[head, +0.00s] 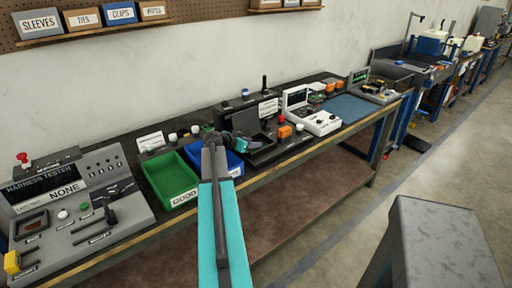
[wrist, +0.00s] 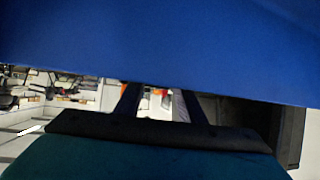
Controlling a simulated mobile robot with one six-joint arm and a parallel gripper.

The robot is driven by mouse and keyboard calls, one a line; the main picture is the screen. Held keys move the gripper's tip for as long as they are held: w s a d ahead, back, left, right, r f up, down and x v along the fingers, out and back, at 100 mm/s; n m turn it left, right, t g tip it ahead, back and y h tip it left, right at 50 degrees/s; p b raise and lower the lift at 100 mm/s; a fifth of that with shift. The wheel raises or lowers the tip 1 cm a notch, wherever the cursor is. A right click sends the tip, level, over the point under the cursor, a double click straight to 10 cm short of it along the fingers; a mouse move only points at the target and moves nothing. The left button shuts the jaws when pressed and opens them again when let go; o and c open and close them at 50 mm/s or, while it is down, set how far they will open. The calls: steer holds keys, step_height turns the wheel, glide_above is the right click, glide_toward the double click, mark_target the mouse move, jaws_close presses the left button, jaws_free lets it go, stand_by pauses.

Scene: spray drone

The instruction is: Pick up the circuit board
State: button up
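I cannot make out the circuit board for certain in either view. Small green and yellowish parts sit on a dark fixture (head: 378,91) at the far end of the bench, too small to identify. My gripper (head: 240,146) is at the end of my teal arm, over the bench by the blue bin (head: 236,171). In the wrist view, a large blue surface (wrist: 160,45) fills the upper half and hides the fingertips. My gripper's two dark fingers (wrist: 155,100) stand apart, with background showing between them.
A green bin (head: 170,178) marked GOOD stands left of the blue one. A harness tester (head: 75,205) is at the near left. A white device (head: 310,115) and a blue mat (head: 350,107) lie farther right. A grey stand (head: 440,240) is at the lower right.

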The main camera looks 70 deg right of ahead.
jaws_close()
steer(key=shift+r, duration=0.1)
stand_by(0.3)
steer(key=shift+s+r+b, duration=0.1)
steer(key=shift+r+b, duration=0.75)
steer(key=shift+r, duration=0.85)
steer(key=s+a+b, duration=0.1)
steer(key=s, duration=0.6)
steer(key=s+a+r+b, duration=0.1)
steer(key=s+a+b, duration=0.1)
steer(key=s, duration=0.6)
steer(key=shift+s+a+r, duration=0.25)
